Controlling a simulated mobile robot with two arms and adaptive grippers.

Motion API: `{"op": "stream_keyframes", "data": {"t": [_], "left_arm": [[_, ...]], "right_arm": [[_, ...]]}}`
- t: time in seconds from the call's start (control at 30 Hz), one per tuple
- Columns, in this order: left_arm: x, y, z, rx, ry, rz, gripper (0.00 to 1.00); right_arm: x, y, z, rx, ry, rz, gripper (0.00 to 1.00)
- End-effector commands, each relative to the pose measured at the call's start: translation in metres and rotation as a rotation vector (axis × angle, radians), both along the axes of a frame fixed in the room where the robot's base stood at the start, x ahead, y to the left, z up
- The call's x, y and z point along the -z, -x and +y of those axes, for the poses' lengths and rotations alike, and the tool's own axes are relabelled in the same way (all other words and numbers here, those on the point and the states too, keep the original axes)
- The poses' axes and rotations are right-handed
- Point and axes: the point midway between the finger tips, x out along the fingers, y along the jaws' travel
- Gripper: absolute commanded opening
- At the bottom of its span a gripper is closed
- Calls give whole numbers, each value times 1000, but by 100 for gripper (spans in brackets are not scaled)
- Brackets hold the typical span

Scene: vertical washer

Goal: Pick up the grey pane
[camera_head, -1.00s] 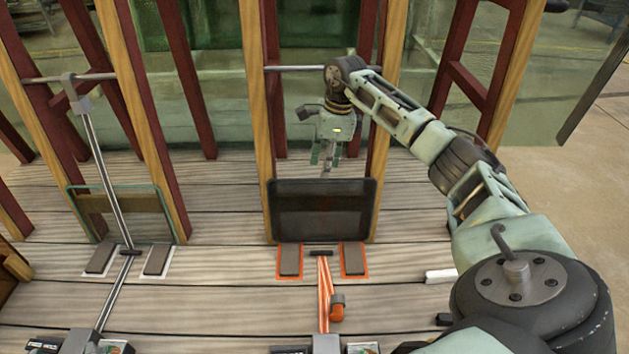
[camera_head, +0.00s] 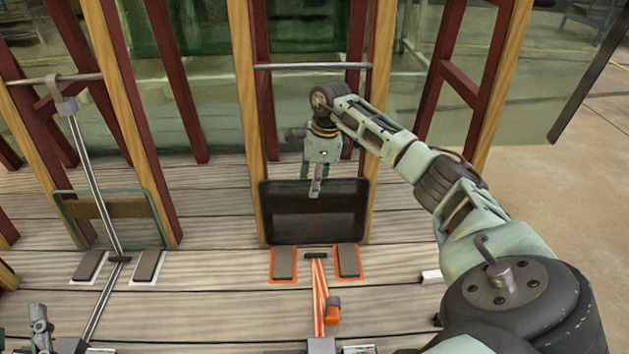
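The grey pane (camera_head: 345,226) is a dark, rounded rectangle. It stands upright at the middle, between two wooden posts. My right gripper (camera_head: 316,188) points down at the pane's top edge and overlaps it in the picture. I cannot tell whether it touches the pane, or whether its fingers are open or shut. A small grey-green part (camera_head: 40,326) at the lower left edge may belong to my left gripper; its fingers cannot be made out.
A clear pane (camera_head: 70,213) with a green edge stands at the left behind a steel rod. Two orange-edged pads (camera_head: 284,263) and an orange lever (camera_head: 319,295) lie in front of the grey pane. A horizontal bar (camera_head: 290,67) crosses above it between the posts.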

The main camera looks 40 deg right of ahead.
Motion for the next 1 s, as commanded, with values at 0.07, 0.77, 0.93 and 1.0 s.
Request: {"op": "stream_keyframes", "data": {"t": [0.07,0.77,0.93,1.0], "left_arm": [[0,0,0,0,0,1,44],[1,0,0,-1,0,3,44],[1,0,0,-1,0,3,44],[1,0,0,-1,-1,4,44]], "right_arm": [[0,0,0,0,0,0,30],[-2,-1,-1,1,2,-4,0],[-3,-2,-1,0,2,-7,0],[-3,-2,-1,-1,2,-9,0]]}}
